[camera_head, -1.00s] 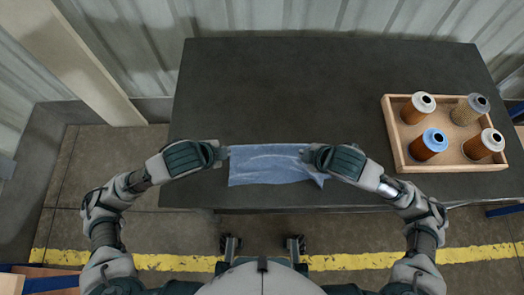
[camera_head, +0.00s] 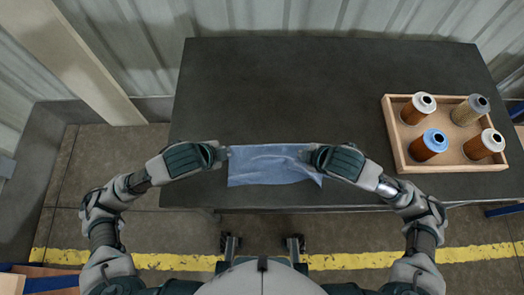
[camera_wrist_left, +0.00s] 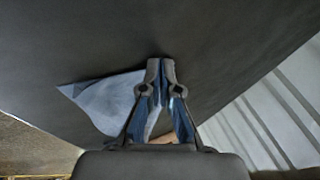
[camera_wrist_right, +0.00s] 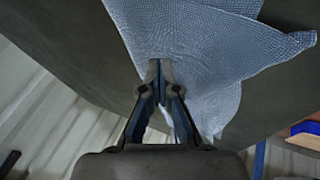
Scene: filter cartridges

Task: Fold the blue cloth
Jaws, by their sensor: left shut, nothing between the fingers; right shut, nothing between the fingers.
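The blue cloth (camera_head: 268,168) lies as a wide, wrinkled strip at the front edge of the dark table, its lower right corner crumpled. My left gripper (camera_head: 226,153) is at its upper left corner, with the fingertips together and empty; the left wrist view shows the shut tips (camera_wrist_left: 161,64) beside the cloth (camera_wrist_left: 108,100). My right gripper (camera_head: 306,153) is at its upper right corner; the right wrist view shows its shut tips (camera_wrist_right: 160,66) over the cloth (camera_wrist_right: 205,50). The palm of the right gripper hides part of the cloth's right end.
The dark table (camera_head: 290,85) is clear behind the cloth. A wooden tray (camera_head: 393,130) at the right holds several filter cartridges, one with a blue top (camera_head: 435,140). A corrugated wall (camera_head: 270,18) stands behind the table.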

